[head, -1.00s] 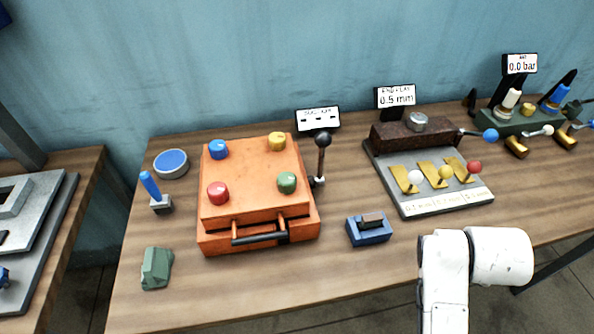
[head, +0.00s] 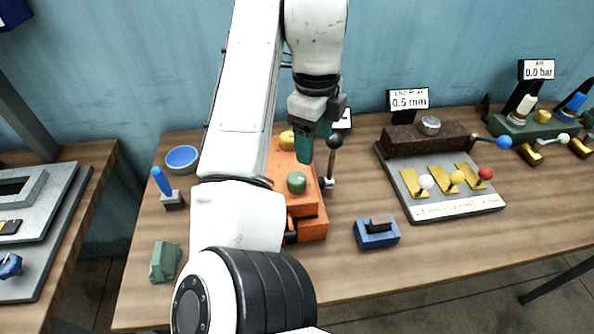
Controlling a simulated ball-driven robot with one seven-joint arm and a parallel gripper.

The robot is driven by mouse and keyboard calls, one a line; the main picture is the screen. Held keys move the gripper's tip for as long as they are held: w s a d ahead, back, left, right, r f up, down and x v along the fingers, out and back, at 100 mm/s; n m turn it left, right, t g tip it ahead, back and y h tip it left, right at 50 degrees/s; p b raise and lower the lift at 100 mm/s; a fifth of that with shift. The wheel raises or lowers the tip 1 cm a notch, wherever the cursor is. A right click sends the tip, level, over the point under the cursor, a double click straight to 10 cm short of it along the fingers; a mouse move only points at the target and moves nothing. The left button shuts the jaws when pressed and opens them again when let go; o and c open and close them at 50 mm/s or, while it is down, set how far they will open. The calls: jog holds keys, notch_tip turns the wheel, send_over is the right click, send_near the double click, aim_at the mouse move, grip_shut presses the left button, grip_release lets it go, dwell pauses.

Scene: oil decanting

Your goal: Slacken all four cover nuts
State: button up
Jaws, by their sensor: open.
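The orange box (head: 311,208) stands on the bench, largely hidden behind my arm. Its green nut (head: 297,182) shows at the front right of the cover, and its yellow nut (head: 287,140) shows partly at the back right. The blue and red nuts are hidden by my arm. My gripper (head: 317,148) points down, open and empty, above the right side of the box, between the yellow nut and the black-knobbed lever (head: 334,143). I cannot tell its exact height or whether it touches anything.
A blue dish (head: 182,158), a blue-handled tool (head: 163,183) and a green block (head: 165,261) lie left of the box. A blue block (head: 377,233) sits to its right. A plate with gold pieces (head: 445,209) stands farther right. The front right bench is clear.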

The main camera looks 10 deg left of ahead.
aim_at(296, 177)
jog(key=a+f, duration=0.1)
jog(key=f, duration=0.2)
jog(key=a+f, duration=0.1)
jog(key=f, duration=0.2)
jog(key=s+a+f, duration=0.1)
jog(key=f, duration=0.2)
jog(key=shift+a+b, duration=0.1)
jog(key=shift+b, duration=0.2)
jog(key=shift+c, duration=0.2)
jog(key=shift+r, duration=0.1)
jog(key=c, duration=1)
